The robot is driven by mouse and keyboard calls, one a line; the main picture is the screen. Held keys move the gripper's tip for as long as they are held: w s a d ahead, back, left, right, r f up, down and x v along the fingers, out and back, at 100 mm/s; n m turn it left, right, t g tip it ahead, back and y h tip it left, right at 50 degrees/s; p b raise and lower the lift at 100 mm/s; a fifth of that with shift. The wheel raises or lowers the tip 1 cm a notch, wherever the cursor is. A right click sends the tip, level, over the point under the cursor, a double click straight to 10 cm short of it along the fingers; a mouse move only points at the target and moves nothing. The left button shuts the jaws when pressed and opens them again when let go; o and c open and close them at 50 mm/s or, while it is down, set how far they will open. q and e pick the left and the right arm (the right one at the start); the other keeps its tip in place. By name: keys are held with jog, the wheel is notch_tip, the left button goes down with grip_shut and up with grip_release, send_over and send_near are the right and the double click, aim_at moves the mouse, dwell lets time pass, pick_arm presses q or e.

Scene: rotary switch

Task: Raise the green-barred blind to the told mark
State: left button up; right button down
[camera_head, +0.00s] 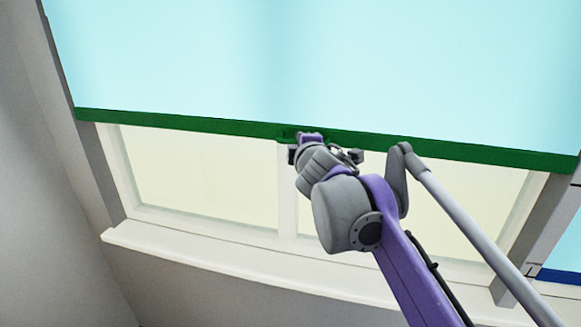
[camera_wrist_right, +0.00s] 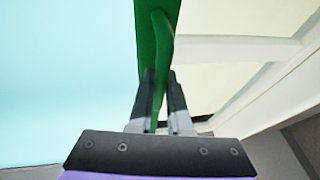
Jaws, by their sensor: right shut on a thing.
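A light blue blind (camera_head: 300,60) covers the upper part of the window in the head view. Its green bottom bar (camera_head: 190,123) runs across the window, a little lower on the right of the picture. My right gripper (camera_head: 300,140) is at the middle of the bar. In the right wrist view the gripper's two dark fingers (camera_wrist_right: 160,95) are shut on the green bar's handle (camera_wrist_right: 160,55). The blind's cloth (camera_wrist_right: 65,70) fills the left of that view. My left gripper is not in view.
Below the bar the window pane (camera_head: 200,175) and its white frame show, with a white sill (camera_head: 180,242) underneath. A grey side post (camera_head: 545,235) stands at the right. Beyond it is part of another blind with a blue bar (camera_head: 560,276).

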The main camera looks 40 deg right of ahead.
notch_tip(320, 180, up, 13)
jog(key=shift+s+f+p, duration=0.1)
jog(key=shift+p, duration=0.4)
pick_arm(q)
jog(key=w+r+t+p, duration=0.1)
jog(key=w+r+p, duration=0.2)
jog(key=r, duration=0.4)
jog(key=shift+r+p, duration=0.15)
jog(key=shift+p, duration=0.2)
pick_arm(e)
send_near(299, 19)
jog(key=x, duration=0.4)
jog(key=shift+w+d, duration=0.1)
jog(key=shift+w, duration=0.2)
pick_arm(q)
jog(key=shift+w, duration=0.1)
pick_arm(e)
jog(key=c, duration=1.1)
grip_release()
jog(key=shift+s, duration=0.1)
jog(key=shift+o, duration=1.3)
jog(key=shift+s, duration=0.25)
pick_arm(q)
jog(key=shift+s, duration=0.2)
pick_arm(e)
jog(key=shift+w, duration=0.15)
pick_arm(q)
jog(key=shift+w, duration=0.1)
